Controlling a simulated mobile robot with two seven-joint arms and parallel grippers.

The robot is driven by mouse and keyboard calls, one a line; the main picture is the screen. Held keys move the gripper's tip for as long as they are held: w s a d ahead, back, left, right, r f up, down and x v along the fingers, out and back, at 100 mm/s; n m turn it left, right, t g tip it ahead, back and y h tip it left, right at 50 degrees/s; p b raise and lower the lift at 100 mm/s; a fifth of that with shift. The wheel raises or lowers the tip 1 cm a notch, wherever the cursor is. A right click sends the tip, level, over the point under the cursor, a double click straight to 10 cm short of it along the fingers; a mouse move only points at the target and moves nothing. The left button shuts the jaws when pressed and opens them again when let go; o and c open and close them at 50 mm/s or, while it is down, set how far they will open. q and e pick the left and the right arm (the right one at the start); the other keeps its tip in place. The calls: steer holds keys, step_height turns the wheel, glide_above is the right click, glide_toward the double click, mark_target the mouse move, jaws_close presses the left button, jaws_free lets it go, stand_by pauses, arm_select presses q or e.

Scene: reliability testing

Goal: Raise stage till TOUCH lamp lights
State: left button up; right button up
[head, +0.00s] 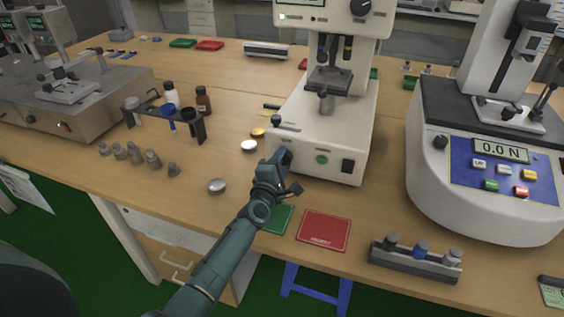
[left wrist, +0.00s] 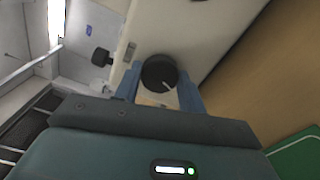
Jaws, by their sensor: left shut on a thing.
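The cream tester (head: 340,120) stands at the centre of the bench, with a dark stage (head: 329,80) on a short post under its head. The stage appears close below the parts above it, but contact cannot be judged. My left gripper (head: 281,160) is at the lower left front of the tester. In the left wrist view its blue fingers are shut around a black knob (left wrist: 158,73) with a white pointer line. My right gripper is not in view.
A green mat (head: 277,218) and red mat (head: 323,230) lie in front of the tester. A rack (head: 415,262) stands at front right, beside a large machine reading 0.0 N (head: 501,151). A bottle rack (head: 195,128) and small discs (head: 217,186) are left of my gripper.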

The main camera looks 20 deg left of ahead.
arm_select(q)
steer(key=o, duration=1)
steer(key=s, duration=0.4)
steer(key=s+p, duration=0.1)
steer(key=s, duration=0.8)
steer(key=shift+s+a, duration=0.1)
steer(key=shift+a, duration=0.15)
